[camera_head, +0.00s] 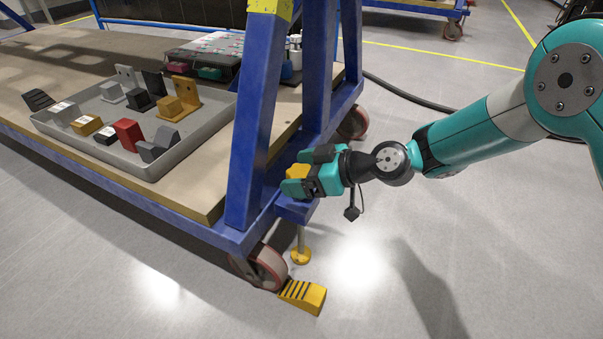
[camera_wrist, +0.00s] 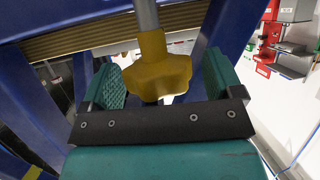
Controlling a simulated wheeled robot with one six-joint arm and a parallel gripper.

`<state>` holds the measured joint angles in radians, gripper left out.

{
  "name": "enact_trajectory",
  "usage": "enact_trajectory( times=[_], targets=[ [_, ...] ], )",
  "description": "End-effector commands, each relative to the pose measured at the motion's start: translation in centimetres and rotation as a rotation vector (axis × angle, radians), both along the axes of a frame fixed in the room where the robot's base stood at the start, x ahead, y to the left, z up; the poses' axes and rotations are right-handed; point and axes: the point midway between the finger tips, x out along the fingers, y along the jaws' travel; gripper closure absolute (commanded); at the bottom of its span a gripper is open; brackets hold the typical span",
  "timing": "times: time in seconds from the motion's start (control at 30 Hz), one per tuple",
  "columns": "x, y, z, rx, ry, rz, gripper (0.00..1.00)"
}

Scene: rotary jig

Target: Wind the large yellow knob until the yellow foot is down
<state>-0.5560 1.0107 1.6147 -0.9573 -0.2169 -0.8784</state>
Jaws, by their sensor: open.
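The large yellow knob (camera_wrist: 158,78) sits between the two fingers of my gripper (camera_wrist: 166,88) in the wrist view, on a grey rod. The fingers stand apart, with a gap visible on each side of the knob. In the head view my gripper (camera_head: 295,178) is at the blue cart's corner, and part of the yellow knob (camera_head: 299,171) shows between its fingers. Below the corner bracket, a thin rod leads down to the round yellow foot (camera_head: 300,256) near the floor.
A yellow wedge (camera_head: 302,296) lies by the red-rimmed caster (camera_head: 268,267). The blue cart post (camera_head: 257,110) stands just left of my gripper. A grey tray (camera_head: 175,150) of blocks sits on the cart's wooden top. The floor to the right is open.

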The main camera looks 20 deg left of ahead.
Motion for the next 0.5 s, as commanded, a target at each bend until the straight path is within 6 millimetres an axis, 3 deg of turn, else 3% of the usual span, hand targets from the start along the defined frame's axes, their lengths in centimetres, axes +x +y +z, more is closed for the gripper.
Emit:
enact_trajectory(
  times=[0.07, 0.27, 0.5],
  targets=[
    [-0.01, -0.02, 0.01, 0.0, 0.0, 0.0, 0.17],
    [-0.02, -0.05, 0.0, 0.0, 0.0, 0.001, 0.61],
    [-0.06, -0.07, 0.09, 0.0, 0.001, -0.012, 0.61]
  ],
)
